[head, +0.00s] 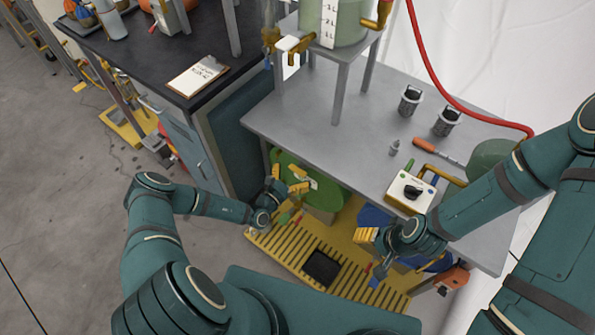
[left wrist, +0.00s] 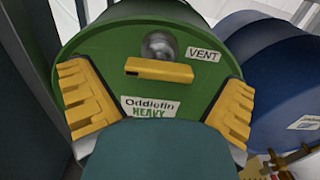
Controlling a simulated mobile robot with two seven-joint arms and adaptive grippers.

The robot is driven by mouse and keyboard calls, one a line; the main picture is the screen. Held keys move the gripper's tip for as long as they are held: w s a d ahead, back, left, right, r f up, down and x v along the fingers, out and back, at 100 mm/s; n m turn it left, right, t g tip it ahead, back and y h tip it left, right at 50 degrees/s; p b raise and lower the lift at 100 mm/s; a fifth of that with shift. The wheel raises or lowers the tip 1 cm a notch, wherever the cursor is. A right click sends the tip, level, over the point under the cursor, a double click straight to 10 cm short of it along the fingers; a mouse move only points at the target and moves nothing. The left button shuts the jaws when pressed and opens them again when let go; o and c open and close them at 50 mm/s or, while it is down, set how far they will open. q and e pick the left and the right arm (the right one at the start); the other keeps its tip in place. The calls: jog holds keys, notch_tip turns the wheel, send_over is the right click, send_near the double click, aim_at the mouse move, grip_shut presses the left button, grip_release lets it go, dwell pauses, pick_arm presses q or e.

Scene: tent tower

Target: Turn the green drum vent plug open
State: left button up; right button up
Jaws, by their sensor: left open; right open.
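The green drum (head: 322,204) lies on the yellow slatted pallet under the grey table, partly hidden by my left gripper. In the left wrist view, the end of the green drum (left wrist: 100,50) faces me. A yellow bar-shaped vent plug handle (left wrist: 160,70) lies nearly level across it, below a shiny grey dome (left wrist: 160,46) and left of a "VENT" label (left wrist: 203,54). My left gripper (left wrist: 158,88) is open, its yellow fingers on either side of the handle and apart from it. My right gripper (head: 378,250) is open and empty, right of the green drum.
A blue drum (left wrist: 275,70) lies right of the green one. The yellow pallet (head: 285,246) is below. A dark cabinet (head: 236,135) stands to the left.

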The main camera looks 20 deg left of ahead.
aim_at(300, 167)
pick_arm(q)
jog(key=shift+x, duration=1.1)
jog(key=c, duration=1.1)
jog(key=shift+c, duration=0.2)
